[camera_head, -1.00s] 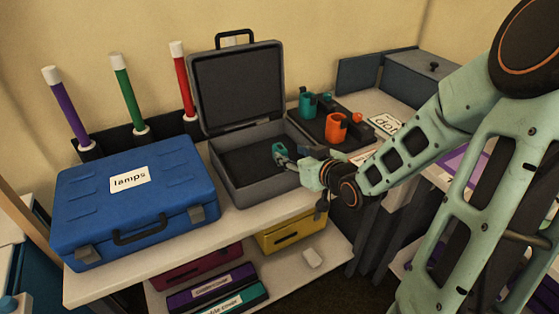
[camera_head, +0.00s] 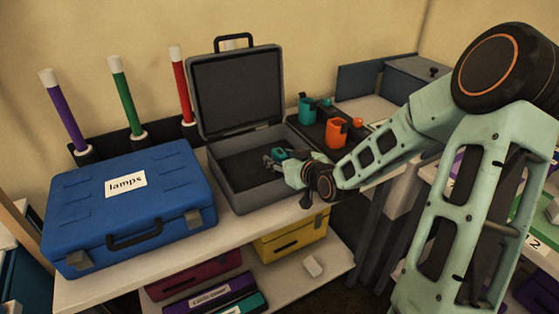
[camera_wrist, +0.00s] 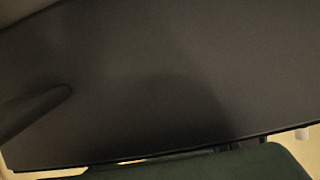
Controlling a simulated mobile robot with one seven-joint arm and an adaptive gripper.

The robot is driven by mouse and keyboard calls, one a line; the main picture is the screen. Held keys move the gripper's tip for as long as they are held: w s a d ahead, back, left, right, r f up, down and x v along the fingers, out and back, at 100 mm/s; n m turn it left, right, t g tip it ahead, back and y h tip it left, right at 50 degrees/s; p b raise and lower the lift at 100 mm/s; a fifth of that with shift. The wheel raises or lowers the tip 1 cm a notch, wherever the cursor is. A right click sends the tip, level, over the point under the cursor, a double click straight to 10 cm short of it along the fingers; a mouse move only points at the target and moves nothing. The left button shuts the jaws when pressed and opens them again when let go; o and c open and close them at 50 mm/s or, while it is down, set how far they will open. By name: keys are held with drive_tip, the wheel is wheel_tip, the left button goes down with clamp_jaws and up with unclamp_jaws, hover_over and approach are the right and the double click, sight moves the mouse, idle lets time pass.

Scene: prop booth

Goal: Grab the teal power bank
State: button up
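A small teal object (camera_head: 279,154), which looks like the power bank, shows inside the open grey case (camera_head: 262,196). My gripper (camera_head: 274,161) is inside the case, right at the teal object and partly in front of it. I cannot tell whether its fingers touch the object or are closed on it. In the wrist view, one dark finger (camera_wrist: 35,112) reaches in from the left before a dark, flat surface. A dark green rounded shape (camera_wrist: 215,166) fills the bottom edge; I cannot tell what it is.
A blue case labelled "lamps" (camera_head: 130,205) stands left of the grey case. The raised lid (camera_head: 240,90) stands behind my gripper. Several boxes sit on the lower shelf.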

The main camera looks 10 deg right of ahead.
clamp_jaws()
drive_tip(key=shift+r, duration=0.15)
